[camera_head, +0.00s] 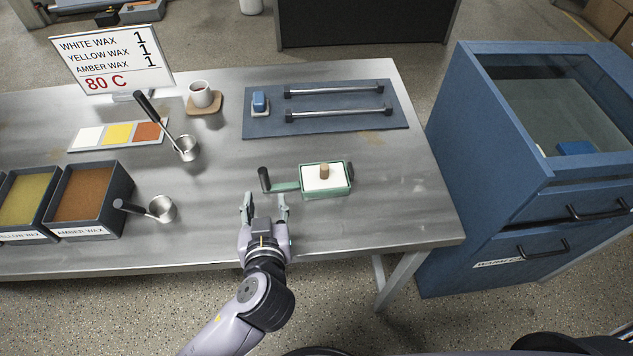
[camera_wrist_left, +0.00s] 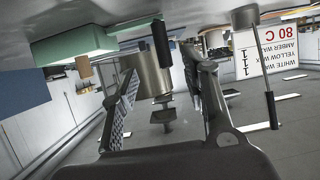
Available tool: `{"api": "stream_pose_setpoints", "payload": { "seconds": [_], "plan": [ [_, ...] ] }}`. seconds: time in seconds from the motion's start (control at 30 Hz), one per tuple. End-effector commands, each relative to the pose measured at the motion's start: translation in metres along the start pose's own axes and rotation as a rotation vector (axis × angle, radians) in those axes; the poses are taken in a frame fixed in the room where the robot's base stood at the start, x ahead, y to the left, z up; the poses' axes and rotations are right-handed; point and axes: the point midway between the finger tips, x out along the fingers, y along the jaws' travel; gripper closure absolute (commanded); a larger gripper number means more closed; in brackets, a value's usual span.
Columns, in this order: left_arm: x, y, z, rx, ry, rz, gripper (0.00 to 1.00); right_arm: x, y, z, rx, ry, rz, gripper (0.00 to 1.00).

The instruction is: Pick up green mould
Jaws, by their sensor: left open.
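The green mould (camera_head: 327,193) is a shallow rectangular tray on the metal table. It holds a white block or sheet with a wooden knob on top. Its green arm leads left to an upright black grip (camera_head: 264,179). My left gripper (camera_head: 265,203) is open in front of that grip, with its fingers pointing toward it. In the left wrist view, which is upside down, the green mould (camera_wrist_left: 75,44) is at the upper left and the black grip (camera_wrist_left: 161,44) is ahead of the open fingers. Whether a finger touches it is unclear. My right gripper is not in view.
Two metal ladles (camera_head: 162,208) (camera_head: 186,149) and wax bins (camera_head: 92,193) are left of the gripper. A mug (camera_head: 201,95) and a blue mat with bars (camera_head: 370,128) are behind. A blue cabinet (camera_head: 490,190) stands right. The table right of the mould is clear.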

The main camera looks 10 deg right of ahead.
Motion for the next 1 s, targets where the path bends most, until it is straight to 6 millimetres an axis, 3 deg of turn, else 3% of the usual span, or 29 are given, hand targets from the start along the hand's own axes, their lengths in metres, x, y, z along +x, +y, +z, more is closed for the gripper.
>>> {"api": "stream_pose_setpoints", "payload": {
  "seconds": [0.03,0.2,0.47,0.8,1.0],
  "plan": [
    [0.014,-0.001,0.001,0.002,0.005,-0.003,0.58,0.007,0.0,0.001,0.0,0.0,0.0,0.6],
    [0.042,0.0,0.002,0.001,0.002,-0.001,0.58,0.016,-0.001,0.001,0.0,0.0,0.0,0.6],
    [0.06,-0.001,0.001,0.001,0.001,-0.001,0.58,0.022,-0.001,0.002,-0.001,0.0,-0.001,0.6],
    [0.103,-0.004,0.001,0.002,-0.001,-0.001,0.58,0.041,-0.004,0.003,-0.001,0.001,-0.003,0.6],
    [0.105,-0.004,0.0,0.001,-0.002,0.0,0.58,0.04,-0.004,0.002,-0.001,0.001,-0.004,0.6]
  ]
}}
